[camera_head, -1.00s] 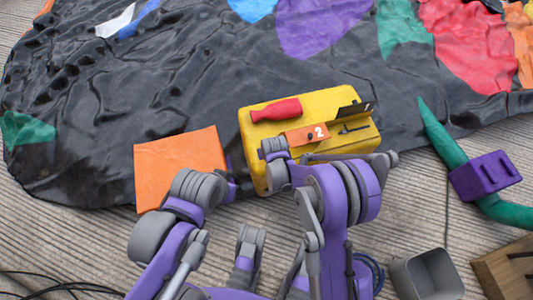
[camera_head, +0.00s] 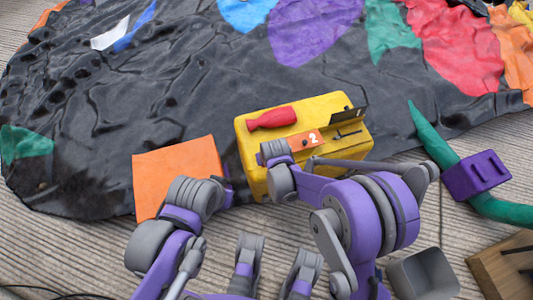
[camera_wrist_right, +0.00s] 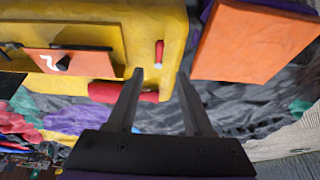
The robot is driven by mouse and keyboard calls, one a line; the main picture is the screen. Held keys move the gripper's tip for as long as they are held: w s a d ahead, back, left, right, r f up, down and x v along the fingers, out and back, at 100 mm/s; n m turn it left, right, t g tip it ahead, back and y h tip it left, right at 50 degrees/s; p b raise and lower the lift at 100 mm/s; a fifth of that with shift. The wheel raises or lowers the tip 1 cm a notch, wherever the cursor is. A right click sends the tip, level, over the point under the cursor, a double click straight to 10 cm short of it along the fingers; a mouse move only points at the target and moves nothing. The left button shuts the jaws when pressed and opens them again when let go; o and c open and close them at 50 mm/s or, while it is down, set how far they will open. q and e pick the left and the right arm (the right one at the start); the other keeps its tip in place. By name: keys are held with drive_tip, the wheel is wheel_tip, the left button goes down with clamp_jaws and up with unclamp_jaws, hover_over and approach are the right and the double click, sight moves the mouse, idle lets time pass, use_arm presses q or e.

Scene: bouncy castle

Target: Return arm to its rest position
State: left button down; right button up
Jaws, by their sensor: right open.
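My right arm (camera_head: 375,215) reaches in over the near edge of a yellow box (camera_head: 249,153); its gripper jaws are hidden in the head view. In the right wrist view the right gripper (camera_wrist_right: 160,74) is open, with nothing between its two dark fingers. The yellow box (camera_wrist_right: 170,25) and a red-handled object (camera_wrist_right: 103,91) show just beyond the fingers. My left arm (camera_head: 165,235) is bent beside an orange panel (camera_head: 175,170); its gripper jaws cannot be made out.
The red-handled object (camera_head: 272,118) lies on the yellow box beside an orange plate marked 2 (camera_head: 305,140). A black crumpled sheet (camera_head: 110,130) spreads behind. A purple block (camera_head: 475,175) on a green tube, a grey bin (camera_head: 424,275) and a wooden crate (camera_head: 490,265) stand to the right.

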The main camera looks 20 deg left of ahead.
drive_tip(key=s+d+r+m+h, duration=0.1)
drive_tip(key=s+d+r+m, duration=0.1)
drive_tip(key=d+r, duration=0.6)
drive_tip(key=s+d+r+m, duration=0.1)
drive_tip(key=s+d+r, duration=0.2)
drive_tip(key=d+r, duration=0.5)
drive_tip(key=s+d+r+m+h, duration=0.15)
drive_tip(key=s+d+m, duration=0.25)
drive_tip(key=s+d, duration=1.15)
use_arm(q)
wheel_tip(320, 180, up, 23)
drive_tip(key=w+t+p, duration=0.1)
drive_tip(key=p, duration=1.9)
drive_tip(key=shift+w+r, duration=0.2)
drive_tip(key=shift+w, duration=0.1)
use_arm(e)
wheel_tip(320, 180, up, 24)
drive_tip(key=w+t, duration=0.1)
drive_tip(key=shift+w+a+f+t, duration=0.25)
drive_tip(key=shift+w+a+t, duration=0.05)
drive_tip(key=shift+a+t, duration=0.1)
